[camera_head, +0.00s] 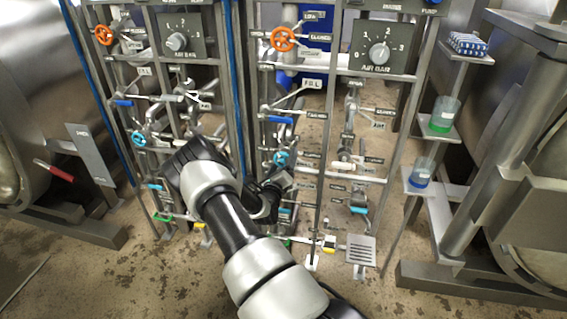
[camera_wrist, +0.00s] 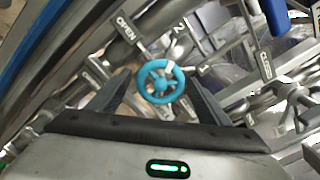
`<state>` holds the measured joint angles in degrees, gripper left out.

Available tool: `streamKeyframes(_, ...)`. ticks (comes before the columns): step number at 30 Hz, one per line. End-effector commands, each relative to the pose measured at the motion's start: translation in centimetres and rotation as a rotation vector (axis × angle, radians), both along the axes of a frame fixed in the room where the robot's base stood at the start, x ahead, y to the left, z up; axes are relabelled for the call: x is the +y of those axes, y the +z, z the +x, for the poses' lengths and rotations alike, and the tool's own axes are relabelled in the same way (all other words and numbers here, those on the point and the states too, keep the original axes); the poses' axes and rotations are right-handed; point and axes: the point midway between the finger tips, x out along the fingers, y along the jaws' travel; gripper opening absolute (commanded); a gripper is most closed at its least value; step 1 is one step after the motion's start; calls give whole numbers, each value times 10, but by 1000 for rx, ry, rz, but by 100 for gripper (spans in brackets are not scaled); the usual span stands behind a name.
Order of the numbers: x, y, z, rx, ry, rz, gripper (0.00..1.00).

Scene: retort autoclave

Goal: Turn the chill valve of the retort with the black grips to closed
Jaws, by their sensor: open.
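A cyan handwheel (camera_wrist: 161,82) with a pale mark on its rim sits between the two fingers of my gripper (camera_wrist: 156,98) in the wrist view. The fingers stand open on either side, and I cannot tell whether they touch it. An OPEN plate (camera_wrist: 125,28) is at its upper left and a CLOSED plate (camera_wrist: 265,64) at its right. In the head view my gripper (camera_head: 272,188) is at the right-hand valve panel, just below a cyan wheel (camera_head: 280,158). Another cyan wheel (camera_head: 138,138) is on the left panel. Which valve is the chill valve is not readable. No black grips show clearly.
The left retort's handle (camera_head: 55,170) has a red grip. Orange wheels (camera_head: 283,39) and AIR BAR dials (camera_head: 379,53) are higher on the panels. Pipes and levers crowd around my gripper. Shelves with beakers (camera_head: 444,114) stand at right. The front floor is mostly clear.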

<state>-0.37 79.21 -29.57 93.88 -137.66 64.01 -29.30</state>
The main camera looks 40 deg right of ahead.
Motion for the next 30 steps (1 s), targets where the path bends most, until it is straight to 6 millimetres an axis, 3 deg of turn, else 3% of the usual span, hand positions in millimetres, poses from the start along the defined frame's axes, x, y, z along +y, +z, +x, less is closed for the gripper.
streamKeyframes(6, 0, 0, 0, 0, 0, 0, 70)
streamKeyframes(13, 0, 0, 0, 0, 0, 0, 31)
streamKeyframes(30, 0, 0, 0, -140, -1, 121, 30)
